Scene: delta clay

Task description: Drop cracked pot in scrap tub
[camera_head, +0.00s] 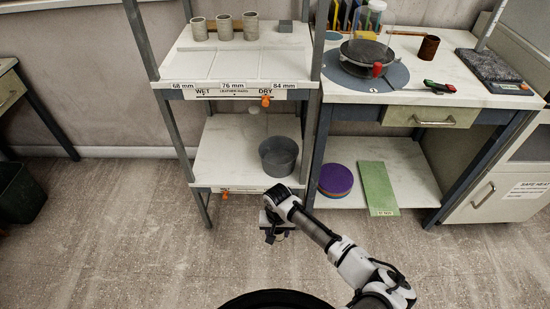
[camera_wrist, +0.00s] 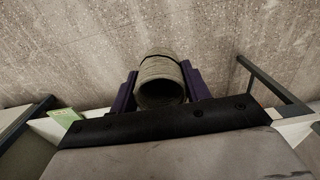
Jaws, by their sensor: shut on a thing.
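My gripper (camera_head: 272,228) hangs in front of the shelf rack, low and near its lower front edge. In the wrist view its two purple fingers are shut on a grey-green cylindrical pot (camera_wrist: 161,70), one on each side. In the head view the held pot is mostly hidden by the wrist. A round grey tub (camera_head: 278,168) stands on the lower shelf, just behind and above my gripper. Its inside looks empty. No scrap label is readable on it.
Several pots (camera_head: 225,27) stand on the upper shelf (camera_head: 235,66) beside a small grey block. The lower shelf (camera_head: 222,150) is clear left of the tub. A dark bin (camera_head: 22,192) stands at far left. The workbench (camera_head: 440,92) with a wheel is at right.

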